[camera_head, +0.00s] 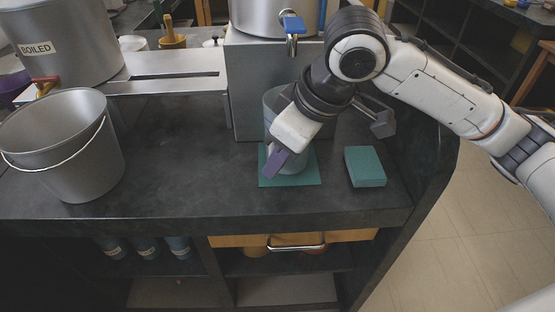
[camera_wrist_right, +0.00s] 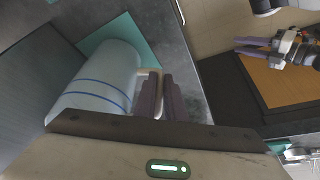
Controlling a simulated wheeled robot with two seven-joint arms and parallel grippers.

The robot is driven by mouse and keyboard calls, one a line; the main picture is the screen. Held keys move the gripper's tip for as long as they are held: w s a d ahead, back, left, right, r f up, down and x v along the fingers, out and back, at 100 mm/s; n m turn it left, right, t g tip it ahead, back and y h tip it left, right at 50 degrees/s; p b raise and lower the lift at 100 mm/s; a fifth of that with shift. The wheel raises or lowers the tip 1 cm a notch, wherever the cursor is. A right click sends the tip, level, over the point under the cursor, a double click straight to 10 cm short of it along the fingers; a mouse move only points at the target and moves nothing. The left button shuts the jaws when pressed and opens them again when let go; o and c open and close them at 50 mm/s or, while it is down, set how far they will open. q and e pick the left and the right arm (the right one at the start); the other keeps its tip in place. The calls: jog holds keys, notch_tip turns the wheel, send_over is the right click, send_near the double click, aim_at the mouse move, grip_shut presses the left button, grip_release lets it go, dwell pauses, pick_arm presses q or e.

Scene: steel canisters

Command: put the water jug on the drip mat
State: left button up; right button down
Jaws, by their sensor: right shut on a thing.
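The water jug (camera_head: 272,100) is a pale translucent cylinder, partly hidden by my right wrist. In the right wrist view the jug (camera_wrist_right: 102,82) shows blue lines around it and a pale handle. The flat teal drip mat (camera_head: 309,180) lies on the counter beneath it, also visible in the wrist view (camera_wrist_right: 122,29). The jug is upright over the mat; I cannot tell if its base touches. My right gripper (camera_head: 276,163) is shut on the jug's handle, its purple fingers (camera_wrist_right: 161,97) around it. My left gripper (camera_wrist_right: 262,47) shows only in the wrist view; its finger gap is unclear.
A teal block (camera_head: 365,167) lies right of the mat, near the counter's right edge. A steel dispenser with a blue-handled tap (camera_head: 292,30) stands behind. A steel bucket (camera_head: 65,150) is at left. The counter (camera_head: 190,170) between bucket and mat is clear.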

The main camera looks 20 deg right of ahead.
jog(key=shift+f, duration=0.15)
jog(key=c, duration=1.8)
grip_release()
jog(key=shift+r, duration=0.2)
jog(key=shift+p+v, duration=1.4)
jog(key=shift+v, duration=4.6)
